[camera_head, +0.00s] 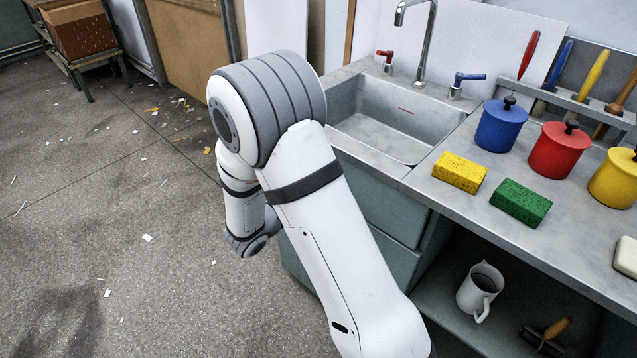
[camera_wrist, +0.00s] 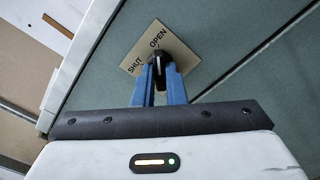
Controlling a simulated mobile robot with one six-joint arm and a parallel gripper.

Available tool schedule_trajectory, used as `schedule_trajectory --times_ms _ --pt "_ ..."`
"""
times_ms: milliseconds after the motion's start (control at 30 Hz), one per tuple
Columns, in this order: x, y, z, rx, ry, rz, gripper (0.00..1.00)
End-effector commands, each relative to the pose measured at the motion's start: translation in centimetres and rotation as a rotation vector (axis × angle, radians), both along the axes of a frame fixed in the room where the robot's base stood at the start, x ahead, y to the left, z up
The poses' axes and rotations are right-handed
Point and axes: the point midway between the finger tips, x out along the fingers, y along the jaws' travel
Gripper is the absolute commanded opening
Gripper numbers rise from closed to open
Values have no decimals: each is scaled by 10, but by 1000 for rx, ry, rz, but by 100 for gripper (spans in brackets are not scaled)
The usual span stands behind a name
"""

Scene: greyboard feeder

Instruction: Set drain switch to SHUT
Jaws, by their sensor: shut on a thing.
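In the wrist view, the drain switch is a dark knob (camera_wrist: 163,53) on a tan plate (camera_wrist: 186,60) marked OPEN and SHUT. The plate is fixed to a grey-green panel and looks tilted in this view. My gripper (camera_wrist: 160,72), with two blue fingers, is shut on the knob. A small pale mark shows on the knob between the fingers; I cannot tell which label it points to. In the head view my arm hides the switch and my gripper.
In the head view, a sink (camera_head: 385,125) with a red tap handle (camera_head: 385,58) and a blue tap handle (camera_head: 468,80) is above the cabinet. Sponges and lidded pots stand on the counter (camera_head: 470,200). A white jug (camera_head: 479,288) is on the shelf below.

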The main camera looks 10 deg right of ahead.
Motion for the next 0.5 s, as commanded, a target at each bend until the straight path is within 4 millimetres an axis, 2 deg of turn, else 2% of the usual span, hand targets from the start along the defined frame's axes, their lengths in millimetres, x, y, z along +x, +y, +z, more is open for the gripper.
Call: schedule_trajectory --times_ms 267,500 --pt "0 3 3 -64 95 5 0" --pt "0 4 4 -176 264 7 0"
